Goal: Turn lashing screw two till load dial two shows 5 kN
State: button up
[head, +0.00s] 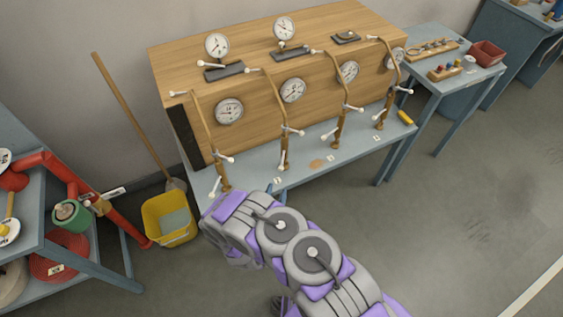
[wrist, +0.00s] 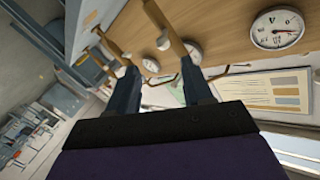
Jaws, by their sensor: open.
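Several brass lashing screws with white-knobbed handles stand in a row before a wooden cabinet. The second from the left (head: 284,150) has a round white dial (head: 293,90) behind it; I take these as screw two and load dial two, but the small number tags are too blurred to confirm. The dial's reading is too small to tell. My gripper (wrist: 160,75) is open and empty in the wrist view, fingers apart, with brass rods (wrist: 166,28) beyond it. A large dial (wrist: 277,28) shows at upper right there; which one is unclear.
The screws stand on a blue-grey bench (head: 345,150). A yellow bucket (head: 168,220) and a broom (head: 130,112) are at its left. A shelf with red hoses (head: 62,258) stands further left. A side table (head: 455,88) is at right. The right floor is clear.

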aim_at(282, 161)
jog(key=shift+n+t+y, duration=0.3)
jog(key=shift+t, duration=0.2)
jog(key=w+b, duration=0.2)
jog(key=w, duration=0.3)
jog(key=w+b, duration=0.1)
jog(key=w, duration=0.4)
jog(key=w+d+b, duration=0.1)
jog(key=w+b, duration=0.1)
jog(key=w, duration=0.3)
jog(key=shift+f+b, duration=0.3)
jog(key=shift+f, duration=0.1)
jog(key=shift+c, duration=0.3)
grip_shut()
